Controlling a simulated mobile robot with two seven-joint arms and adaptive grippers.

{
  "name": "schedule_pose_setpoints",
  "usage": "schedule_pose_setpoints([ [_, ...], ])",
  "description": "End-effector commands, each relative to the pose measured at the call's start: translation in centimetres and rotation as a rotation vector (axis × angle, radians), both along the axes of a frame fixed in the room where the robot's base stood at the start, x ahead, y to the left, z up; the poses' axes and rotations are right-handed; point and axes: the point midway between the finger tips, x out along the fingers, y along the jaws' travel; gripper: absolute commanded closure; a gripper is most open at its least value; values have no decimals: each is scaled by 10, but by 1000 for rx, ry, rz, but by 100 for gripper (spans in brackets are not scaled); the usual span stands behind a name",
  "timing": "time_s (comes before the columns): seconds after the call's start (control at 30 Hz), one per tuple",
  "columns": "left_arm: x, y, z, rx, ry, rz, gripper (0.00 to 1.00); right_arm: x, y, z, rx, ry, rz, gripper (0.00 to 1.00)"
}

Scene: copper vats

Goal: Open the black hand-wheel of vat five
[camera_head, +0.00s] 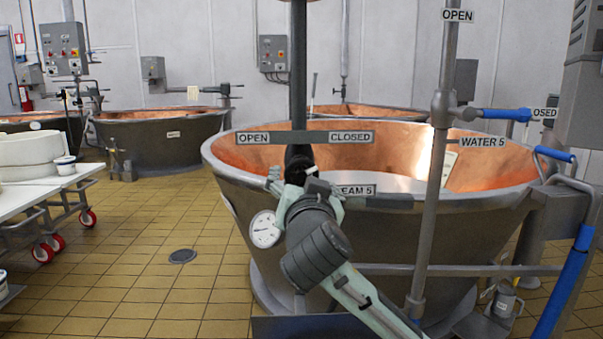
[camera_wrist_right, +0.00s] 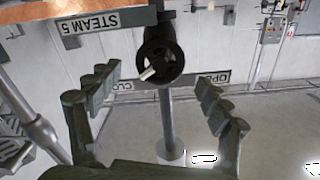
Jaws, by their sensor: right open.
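The black hand-wheel (camera_head: 298,158) sits low on a dark vertical pipe at the near rim of vat five (camera_head: 400,230), a large copper-lined vat. My right gripper (camera_head: 303,180) is in front of the wheel and partly hides it. In the right wrist view the hand-wheel (camera_wrist_right: 160,42) shows as a round black ring with a pale piece in its opening. It lies ahead, between the lines of the two spread fingers. My right gripper (camera_wrist_right: 158,88) is open and empty, apart from the wheel. My left gripper is not in view.
An OPEN/CLOSED plate (camera_head: 305,138) crosses the pipe, above a STEAM 5 sign (camera_head: 356,190). A dial gauge (camera_head: 264,229) is on the vat's side. A grey pipe with a blue-handled WATER 5 lever (camera_head: 505,114) stands to the right. The tiled floor (camera_head: 150,270) at left is mostly clear.

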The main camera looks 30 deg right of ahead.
Motion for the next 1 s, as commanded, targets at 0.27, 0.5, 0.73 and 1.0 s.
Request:
schedule_pose_setpoints([
  [0.27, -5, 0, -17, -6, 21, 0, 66, 36, -22, 1, -4, 3, -1, 22],
  [0.5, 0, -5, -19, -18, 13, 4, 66, 44, -27, -1, -1, 3, 1, 22],
  [0.73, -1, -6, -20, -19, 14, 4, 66, 44, -26, -1, -1, 3, 1, 31],
  [1.0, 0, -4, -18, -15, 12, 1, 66, 43, -26, -1, -2, 3, 1, 64],
])
